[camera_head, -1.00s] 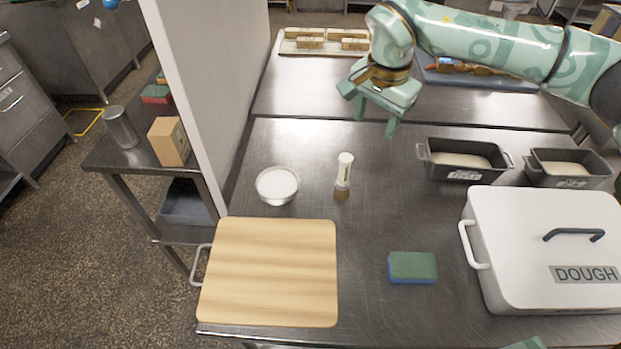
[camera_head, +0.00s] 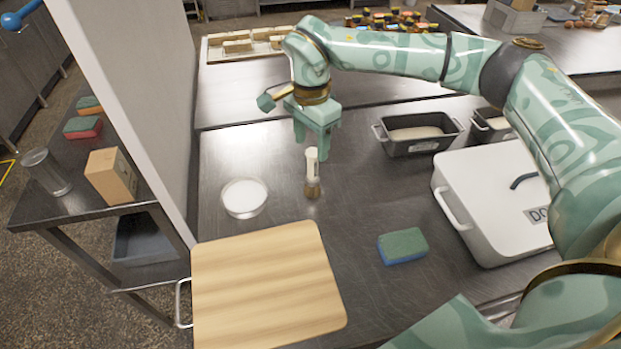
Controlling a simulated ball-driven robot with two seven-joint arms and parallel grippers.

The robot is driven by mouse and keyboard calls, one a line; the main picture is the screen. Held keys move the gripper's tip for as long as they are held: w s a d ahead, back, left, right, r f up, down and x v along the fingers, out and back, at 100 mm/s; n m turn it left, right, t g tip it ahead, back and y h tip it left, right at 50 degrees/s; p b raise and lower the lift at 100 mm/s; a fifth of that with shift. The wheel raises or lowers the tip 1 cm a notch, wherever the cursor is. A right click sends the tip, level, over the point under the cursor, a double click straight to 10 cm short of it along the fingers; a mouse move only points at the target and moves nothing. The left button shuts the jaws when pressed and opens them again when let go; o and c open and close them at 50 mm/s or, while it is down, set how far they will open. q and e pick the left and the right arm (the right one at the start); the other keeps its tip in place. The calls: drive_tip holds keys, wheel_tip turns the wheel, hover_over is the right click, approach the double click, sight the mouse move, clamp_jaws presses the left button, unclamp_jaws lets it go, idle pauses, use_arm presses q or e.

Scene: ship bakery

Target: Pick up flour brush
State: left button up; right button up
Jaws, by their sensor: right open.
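The flour brush (camera_head: 312,176) stands on the steel table, with a white handle on top and brown bristles at the bottom. My right gripper (camera_head: 312,150) comes in from the right and points down over the brush. Its fingers are open, and the top of the handle shows between or just in front of them. I cannot tell whether they touch it. My left gripper is not in view.
A bowl of flour (camera_head: 244,197) stands left of the brush. A wooden board (camera_head: 265,285) lies in front. A green and blue sponge (camera_head: 402,246), a white dough box (camera_head: 480,185) and dough tins (camera_head: 420,146) are to the right. A partition wall (camera_head: 130,90) bounds the left.

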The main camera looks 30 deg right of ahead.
sight(312, 155)
wheel_tip(312, 155, down, 2)
drive_tip(key=shift+d, duration=0.1)
wheel_tip(312, 155, down, 5)
drive_tip(key=shift+w+d+f+b, duration=0.1)
drive_tip(key=shift+f+b, duration=0.1)
drive_tip(key=shift+b, duration=0.65)
drive_tip(key=shift+r, duration=0.1)
drive_tip(key=c, duration=1)
